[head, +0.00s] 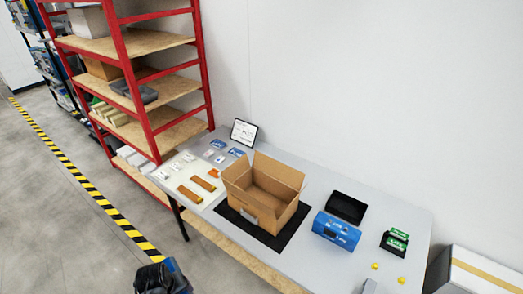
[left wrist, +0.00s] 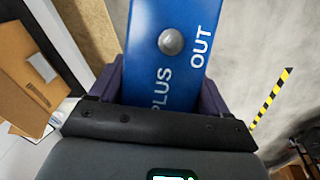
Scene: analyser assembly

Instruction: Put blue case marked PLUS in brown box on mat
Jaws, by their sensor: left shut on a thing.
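My left gripper (left wrist: 162,78) is shut on a blue case (left wrist: 165,25) printed PLUS and OUT, with a round grey knob on its face. In the head view my left gripper (head: 155,277) is at the bottom, off the table's front left side, and a bit of the blue case (head: 178,274) shows beside it. The open brown box (head: 262,195) stands on the black mat (head: 231,215), flaps up, and looks empty. The box also shows at the left of the left wrist view (left wrist: 22,85), apart from the case. My right gripper is not seen.
Another blue case (head: 336,231), a black tray (head: 346,207) and green-and-black packs (head: 396,241) lie right of the box. Orange strips (head: 190,194), cards and a tablet (head: 244,131) lie left and behind. A red shelf rack (head: 125,75) stands at the left.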

